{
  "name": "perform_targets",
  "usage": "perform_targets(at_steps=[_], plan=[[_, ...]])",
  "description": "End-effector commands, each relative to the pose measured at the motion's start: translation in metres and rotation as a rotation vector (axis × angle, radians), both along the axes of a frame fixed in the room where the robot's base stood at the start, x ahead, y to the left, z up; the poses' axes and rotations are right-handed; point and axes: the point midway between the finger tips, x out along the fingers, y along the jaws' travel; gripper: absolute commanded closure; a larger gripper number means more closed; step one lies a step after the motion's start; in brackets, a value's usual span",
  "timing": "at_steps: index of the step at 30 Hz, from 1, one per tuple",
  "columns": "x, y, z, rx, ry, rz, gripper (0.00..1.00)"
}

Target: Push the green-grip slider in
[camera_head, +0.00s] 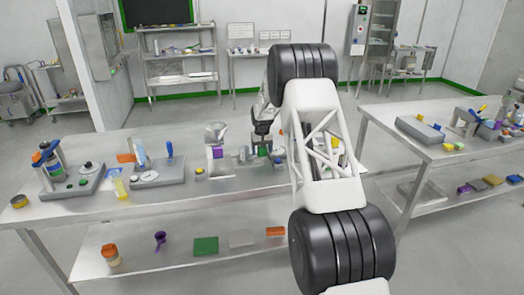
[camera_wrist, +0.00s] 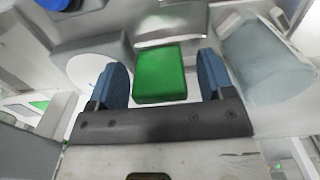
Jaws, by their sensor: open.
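The green grip of the slider (camera_wrist: 160,75) is a block in the middle of the wrist view. My gripper (camera_wrist: 162,84) is open, with one blue finger on each side of the grip. A narrow gap shows on both sides, and I cannot tell whether either finger touches it. In the head view my gripper (camera_head: 262,138) points down at the fixture (camera_head: 222,172) on the left table. A small bit of green grip (camera_head: 263,152) shows below it. My arm hides the fixture's right part, and how far in the slider sits cannot be told.
In the wrist view a grey-blue cylinder (camera_wrist: 265,62) stands close right of the fingers, and a grey rounded part (camera_wrist: 95,62) is close left. In the head view a purple block (camera_head: 217,152) and a yellow button (camera_head: 199,171) are left of my gripper. The front table strip (camera_head: 150,208) is clear.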

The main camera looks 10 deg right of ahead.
Motion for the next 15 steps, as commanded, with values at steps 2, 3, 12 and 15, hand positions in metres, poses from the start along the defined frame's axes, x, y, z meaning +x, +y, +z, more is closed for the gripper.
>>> perform_targets(at_steps=[2,3,12,15], plan=[[0.0,0.0,0.0001,0.0,0.0,0.0,0.26],[0.0,0.0,0.0001,0.0,0.0,0.0,0.26],[0.0,0.0,0.0003,0.0,0.0,0.0,0.62],[0.0,0.0,0.0003,0.0,0.0,0.0,0.78]])
